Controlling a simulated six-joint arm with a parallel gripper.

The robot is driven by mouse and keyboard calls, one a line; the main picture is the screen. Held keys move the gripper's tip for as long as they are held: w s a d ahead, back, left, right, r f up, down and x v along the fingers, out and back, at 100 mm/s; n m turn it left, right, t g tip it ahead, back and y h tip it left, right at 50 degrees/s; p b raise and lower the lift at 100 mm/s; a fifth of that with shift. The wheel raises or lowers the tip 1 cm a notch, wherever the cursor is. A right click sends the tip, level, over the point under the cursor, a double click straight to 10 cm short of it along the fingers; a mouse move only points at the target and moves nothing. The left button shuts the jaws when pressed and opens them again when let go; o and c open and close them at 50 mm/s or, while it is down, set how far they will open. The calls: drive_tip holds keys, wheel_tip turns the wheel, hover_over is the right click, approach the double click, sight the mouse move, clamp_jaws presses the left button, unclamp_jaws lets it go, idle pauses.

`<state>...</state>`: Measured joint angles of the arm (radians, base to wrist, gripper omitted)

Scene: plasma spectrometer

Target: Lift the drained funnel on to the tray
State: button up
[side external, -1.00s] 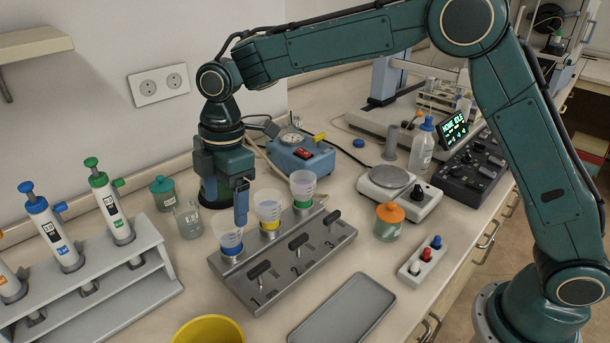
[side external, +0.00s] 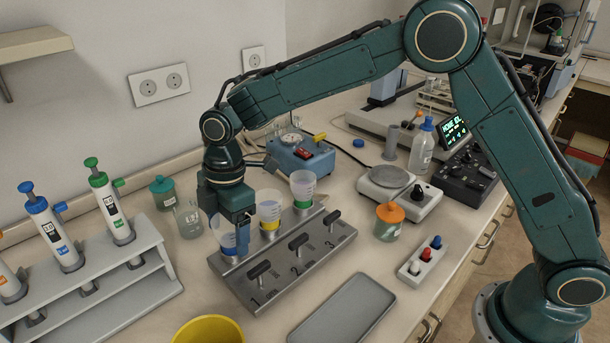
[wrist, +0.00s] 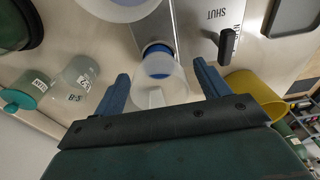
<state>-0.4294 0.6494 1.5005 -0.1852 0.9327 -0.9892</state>
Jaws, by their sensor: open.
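Three clear funnels stand in a metal rack (side external: 240,287): one with a blue ring (side external: 222,239), one with a yellow ring (side external: 269,210) and one with a green ring (side external: 302,188). My gripper (wrist: 161,72) is open at the blue-ringed funnel. In the wrist view its two blue fingers are on either side of this funnel (wrist: 163,88), with gaps visible. In the side view my gripper hides part of it. The grey tray (side external: 345,308) lies bare in front of the rack; its corner shows in the wrist view (wrist: 292,18). Liquid levels are unclear.
Black tap handles (side external: 259,270) stick up from the rack's front. A glass beaker (side external: 188,219) and a teal-lidded jar (side external: 163,192) stand behind my gripper. A yellow container (side external: 209,330) is near the front. A pipette stand (side external: 110,270) is at left, an orange-lidded jar (side external: 388,222) at right.

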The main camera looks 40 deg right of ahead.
drive_tip(key=shift+f, duration=0.1)
idle(0.4)
drive_tip(key=c, duration=1.1)
drive_tip(key=shift+o, duration=0.2)
wheel_tip(320, 180, up, 10)
idle(0.3)
